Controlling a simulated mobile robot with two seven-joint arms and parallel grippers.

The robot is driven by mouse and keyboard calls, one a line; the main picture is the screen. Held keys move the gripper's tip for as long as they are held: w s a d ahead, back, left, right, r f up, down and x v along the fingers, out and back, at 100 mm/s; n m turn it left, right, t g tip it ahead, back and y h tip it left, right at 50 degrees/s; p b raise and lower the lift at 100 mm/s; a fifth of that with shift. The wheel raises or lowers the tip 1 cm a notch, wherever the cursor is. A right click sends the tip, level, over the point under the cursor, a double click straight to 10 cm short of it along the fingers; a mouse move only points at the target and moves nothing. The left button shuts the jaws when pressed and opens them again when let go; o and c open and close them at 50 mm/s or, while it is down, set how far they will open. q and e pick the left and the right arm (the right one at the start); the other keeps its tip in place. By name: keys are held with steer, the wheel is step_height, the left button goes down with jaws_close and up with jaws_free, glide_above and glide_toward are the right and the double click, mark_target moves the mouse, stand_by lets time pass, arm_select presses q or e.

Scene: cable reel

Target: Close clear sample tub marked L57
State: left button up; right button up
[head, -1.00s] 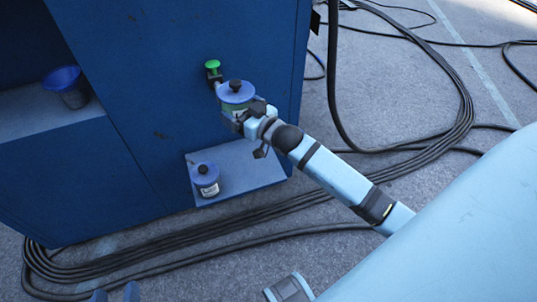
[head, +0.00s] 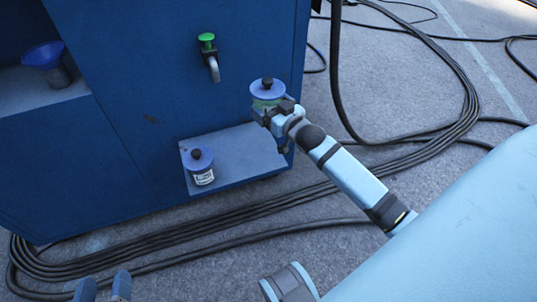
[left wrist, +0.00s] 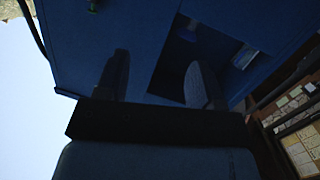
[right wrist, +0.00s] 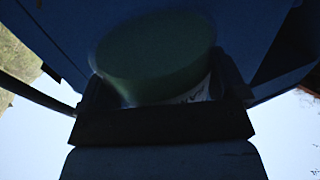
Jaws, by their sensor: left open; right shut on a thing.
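A tub with a blue lid and dark knob (head: 267,88) is held by my right gripper (head: 276,112), above the right part of the low shelf (head: 240,152). Its greenish side and part of a white label show between the fingers in the right wrist view (right wrist: 155,60). A second tub (head: 201,172), with a blue lid, dark knob and white label, stands on the shelf's left side. I cannot read either label. My left gripper (head: 103,286) is open and empty at the bottom left, away from both tubs; its fingers also show apart in the left wrist view (left wrist: 155,85).
A green-topped tap (head: 207,40) with a grey spout sticks out of the blue cabinet (head: 130,90). Black cables (head: 170,230) run over the floor around the cabinet. The shelf's middle is clear.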

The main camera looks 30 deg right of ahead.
step_height(320, 180, down, 14)
steer(key=b, duration=0.5)
steer(key=shift+f, duration=0.1)
arm_select(q)
steer(key=d+r+h, duration=0.1)
steer(key=r+t+h, duration=0.1)
steer(key=r, duration=0.1)
steer(key=d+r+t, duration=0.1)
steer(key=shift+d+r+h, duration=0.3)
steer(key=shift+r+h, duration=0.1)
arm_select(e)
steer(key=shift+f, duration=0.25)
arm_select(q)
steer(key=shift+w+d+f+m+g+b, duration=0.1)
steer(key=shift+f+m+g+b, duration=0.05)
steer(key=shift+f+b, duration=0.4)
steer(key=shift+w+f+m+g+b, duration=0.15)
steer(key=shift+f+b, duration=0.15)
steer(key=shift+f, duration=0.45)
arm_select(e)
steer(key=shift+f, duration=2.15)
arm_select(q)
steer(key=shift+s, duration=0.1)
